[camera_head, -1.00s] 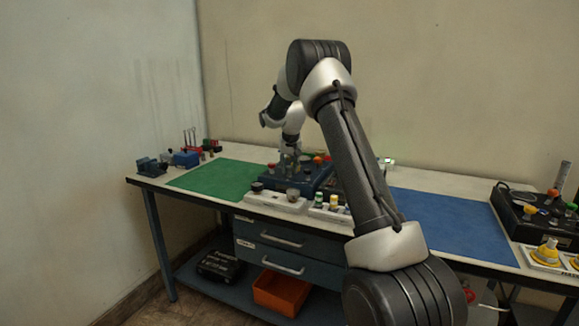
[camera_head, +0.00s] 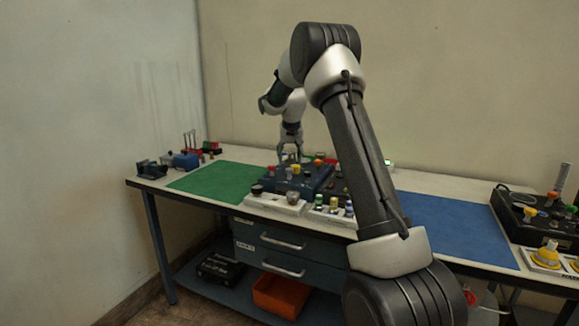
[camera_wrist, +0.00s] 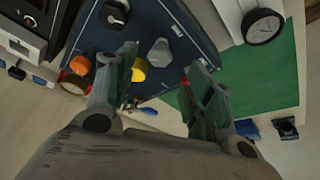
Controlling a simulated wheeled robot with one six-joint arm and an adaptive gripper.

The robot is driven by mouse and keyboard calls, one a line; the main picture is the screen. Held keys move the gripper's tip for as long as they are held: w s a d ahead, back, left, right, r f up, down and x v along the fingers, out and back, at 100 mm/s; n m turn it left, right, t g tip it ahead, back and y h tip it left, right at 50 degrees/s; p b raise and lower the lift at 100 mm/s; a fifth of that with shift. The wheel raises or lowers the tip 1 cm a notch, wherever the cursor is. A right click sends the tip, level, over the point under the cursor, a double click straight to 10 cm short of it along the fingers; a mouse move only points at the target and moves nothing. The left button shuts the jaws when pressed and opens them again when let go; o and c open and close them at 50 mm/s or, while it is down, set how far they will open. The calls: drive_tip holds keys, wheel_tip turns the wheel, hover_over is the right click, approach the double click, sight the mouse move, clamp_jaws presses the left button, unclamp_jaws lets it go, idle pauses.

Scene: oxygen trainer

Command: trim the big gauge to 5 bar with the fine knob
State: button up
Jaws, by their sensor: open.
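The blue trainer panel (camera_head: 312,187) stands mid-table; its dark blue top also shows in the wrist view (camera_wrist: 185,62). On it in the wrist view are a grey knob (camera_wrist: 160,51), a yellow knob (camera_wrist: 139,70), an orange knob (camera_wrist: 80,65) and a black knob (camera_wrist: 113,12). Which is the fine knob I cannot tell. A round white-faced gauge (camera_wrist: 264,26) sits on a pale block at upper right; its reading is too small to make out. My gripper (camera_wrist: 163,60) is open and empty. The grey knob appears between its fingertips, below them. My gripper (camera_head: 290,154) is above the panel in the head view.
A green mat (camera_head: 216,181) lies left of the panel and a blue mat (camera_head: 445,224) right; both look clear. White blocks (camera_head: 275,204) with small parts stand along the front. Another black unit (camera_head: 530,214) is at far right. Blue items (camera_head: 186,159) stand at back left.

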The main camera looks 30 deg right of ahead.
drive_tip(key=v, duration=0.6)
idle(0.3)
